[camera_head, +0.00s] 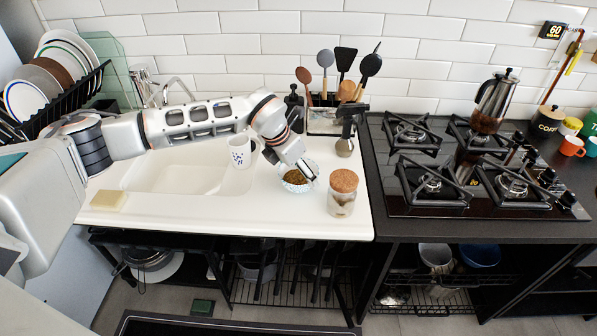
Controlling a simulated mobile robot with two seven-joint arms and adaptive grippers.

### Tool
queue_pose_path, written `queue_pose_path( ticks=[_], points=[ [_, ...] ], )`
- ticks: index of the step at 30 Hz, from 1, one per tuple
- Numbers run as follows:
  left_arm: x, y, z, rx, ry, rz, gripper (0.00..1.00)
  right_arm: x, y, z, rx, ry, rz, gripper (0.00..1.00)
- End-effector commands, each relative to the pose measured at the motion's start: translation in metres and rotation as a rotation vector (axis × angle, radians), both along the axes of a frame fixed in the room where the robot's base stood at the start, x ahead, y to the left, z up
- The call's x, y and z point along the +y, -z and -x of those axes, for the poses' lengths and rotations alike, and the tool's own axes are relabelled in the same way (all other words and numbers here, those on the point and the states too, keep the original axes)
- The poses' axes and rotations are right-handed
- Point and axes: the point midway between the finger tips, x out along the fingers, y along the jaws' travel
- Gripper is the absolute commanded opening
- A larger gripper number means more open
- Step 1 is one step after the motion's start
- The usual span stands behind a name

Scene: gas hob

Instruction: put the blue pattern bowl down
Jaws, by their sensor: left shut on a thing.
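The blue pattern bowl (294,187) is a small white bowl with a bluish pattern and brown contents. It is at the front right of the white sink counter, just left of a cork-lidded jar. My left gripper (305,174) reaches down from the upper left and is shut on the bowl's right rim. The bowl looks about level. I cannot tell whether its base touches the counter. The fingertips are small and partly hidden by the gripper body. My right gripper is not in view.
The cork-lidded glass jar (342,193) stands close right of the bowl. A white mug (240,151) is behind left, by the sink (172,172). A spray bottle (346,135) and utensil holder (325,120) stand behind. The gas hob (432,211) is further right. Counter in front is clear.

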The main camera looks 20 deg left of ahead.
Motion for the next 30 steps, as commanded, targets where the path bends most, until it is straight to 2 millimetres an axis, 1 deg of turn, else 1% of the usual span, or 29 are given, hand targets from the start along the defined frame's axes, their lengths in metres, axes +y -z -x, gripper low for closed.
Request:
queue_pose_path(
  ticks=[4,8,9,11,20,23,26,30],
  points=[
    [0.000,-0.002,-0.001,-0.003,0.000,0.001,0.40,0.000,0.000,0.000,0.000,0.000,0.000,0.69],
    [0.000,0.000,-0.001,-0.002,0.000,0.001,0.40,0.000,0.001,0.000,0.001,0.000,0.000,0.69],
    [0.000,0.002,0.000,-0.001,0.000,0.000,0.75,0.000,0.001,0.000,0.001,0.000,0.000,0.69],
    [0.000,0.001,0.000,-0.001,0.000,0.000,0.90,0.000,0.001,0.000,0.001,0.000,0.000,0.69],
    [0.000,0.001,0.000,-0.001,0.000,0.000,0.90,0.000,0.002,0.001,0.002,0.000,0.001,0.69],
    [0.000,-0.002,-0.001,-0.001,0.000,0.000,0.90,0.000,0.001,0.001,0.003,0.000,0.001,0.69],
    [0.003,-0.011,0.002,-0.002,-0.002,0.000,0.90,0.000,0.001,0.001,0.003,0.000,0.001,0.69],
    [0.007,-0.034,0.010,-0.005,0.000,0.000,0.90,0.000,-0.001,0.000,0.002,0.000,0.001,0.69]
  ],
)
